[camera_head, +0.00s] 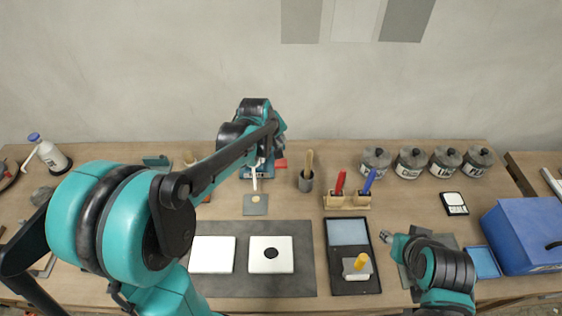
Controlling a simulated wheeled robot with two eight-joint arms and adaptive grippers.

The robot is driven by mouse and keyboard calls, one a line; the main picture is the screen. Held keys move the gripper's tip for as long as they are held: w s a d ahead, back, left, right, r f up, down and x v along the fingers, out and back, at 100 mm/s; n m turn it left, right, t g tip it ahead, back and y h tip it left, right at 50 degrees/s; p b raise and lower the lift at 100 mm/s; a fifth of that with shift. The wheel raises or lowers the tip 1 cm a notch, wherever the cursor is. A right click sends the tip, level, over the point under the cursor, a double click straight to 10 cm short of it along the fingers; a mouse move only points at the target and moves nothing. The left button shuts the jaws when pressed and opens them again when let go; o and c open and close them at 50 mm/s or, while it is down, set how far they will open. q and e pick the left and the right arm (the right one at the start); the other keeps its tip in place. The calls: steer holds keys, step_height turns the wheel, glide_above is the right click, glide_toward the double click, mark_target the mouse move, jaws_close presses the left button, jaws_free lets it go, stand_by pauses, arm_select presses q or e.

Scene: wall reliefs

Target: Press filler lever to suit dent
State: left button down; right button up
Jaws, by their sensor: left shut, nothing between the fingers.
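A blue filler dispenser (246,172) stands at the back of the table, left of centre, partly hidden by my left arm. A pale nozzle or lever part shows at its front, above a small grey plate (255,204) with a light dab on it. My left gripper (266,154) is shut and empty, over or against the top of the dispenser; I cannot tell if it touches the lever. A white tile (270,254) with a dark round dent lies on the grey mat (270,289). My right gripper (408,246) is low at the right, its fingers not clear.
A plain white tile (212,254) lies beside the dented one. A black tray (357,288) with a yellow-handled tool, a wooden rack (347,201) with red and blue tools, a brush cup (306,182), several lidded jars (411,164) and a blue box (526,234) stand rightward.

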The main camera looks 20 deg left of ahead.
mark_target(280, 162)
arm_select(q)
steer(key=r+p, duration=0.1)
steer(key=p, duration=0.2)
steer(key=r+p, duration=0.2)
steer(key=p, duration=0.1)
steer(key=shift+w+a+r, duration=0.15)
steer(key=shift+w+r, duration=0.15)
steer(key=shift+w, duration=0.05)
steer(key=shift+f, duration=0.1)
steer(key=f+b, duration=0.2)
steer(key=s+f+b, duration=0.1)
steer(key=f+b, duration=0.1)
steer(key=f, duration=0.1)
steer(key=s+f+b, duration=0.1)
steer(key=f+b, duration=0.1)
steer(key=f, duration=0.1)
steer(key=shift+d+f, duration=0.25)
steer(key=shift+d, duration=0.1)
stand_by(1.0)
steer(key=shift+s+f+b, duration=0.15)
steer(key=shift+f+b, duration=0.2)
steer(key=shift+b, duration=0.1)
